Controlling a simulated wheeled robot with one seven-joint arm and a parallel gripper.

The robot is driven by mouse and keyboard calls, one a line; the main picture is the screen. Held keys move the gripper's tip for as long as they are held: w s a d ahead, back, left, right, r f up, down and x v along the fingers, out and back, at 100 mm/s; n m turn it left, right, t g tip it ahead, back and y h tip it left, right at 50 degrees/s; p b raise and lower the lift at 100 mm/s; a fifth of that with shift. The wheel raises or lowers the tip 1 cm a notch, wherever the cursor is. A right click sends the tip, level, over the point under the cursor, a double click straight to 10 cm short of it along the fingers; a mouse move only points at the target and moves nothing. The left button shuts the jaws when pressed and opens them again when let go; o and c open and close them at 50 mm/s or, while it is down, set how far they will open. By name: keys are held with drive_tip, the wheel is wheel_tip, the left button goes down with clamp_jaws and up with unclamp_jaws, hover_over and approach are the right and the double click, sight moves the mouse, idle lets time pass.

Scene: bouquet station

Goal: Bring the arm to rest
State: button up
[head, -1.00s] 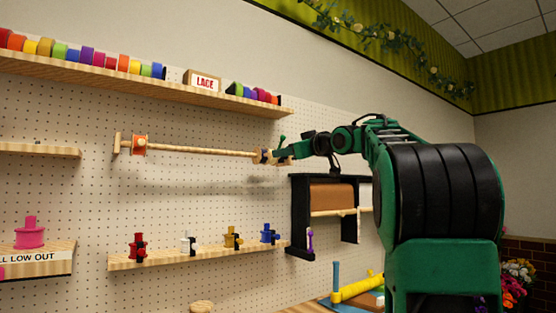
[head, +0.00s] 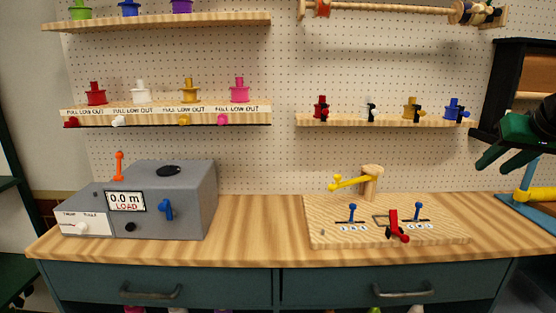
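My gripper (head: 492,167) is at the right edge of the head view, green and dark, with its arm mostly cut off by the frame. Its two fingers point left and down, with a gap between their tips, and nothing shows between them. It hangs in the air above the right part of the bench, below and right of the shelf with the small colored spools. It appears apart from everything around it.
The wooden bench top (head: 260,230) bears a grey box reading 0.0 m (head: 190,205) and a board with levers (head: 330,230). Spools stand on wall shelves (head: 320,122). A rod with spools (head: 400,10) is above. A black frame (head: 505,75) is close to my gripper.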

drive_tip(key=s+a+f+m+g+y, duration=0.1)
drive_tip(key=s+a+f+g, duration=0.3)
drive_tip(key=s+f, duration=0.7)
drive_tip(key=s+a+f+m+g+y, duration=0.1)
drive_tip(key=s+a+f+g, duration=0.3)
drive_tip(key=s, duration=1.1)
wheel_tip(320, 180, down, 7)
drive_tip(key=a, duration=0.3)
drive_tip(key=shift+r+m, duration=0.15)
drive_tip(key=shift+m, duration=0.15)
drive_tip(key=shift+d, duration=0.1)
drive_tip(key=shift+w+f, duration=0.2)
drive_tip(key=shift+w, duration=0.35)
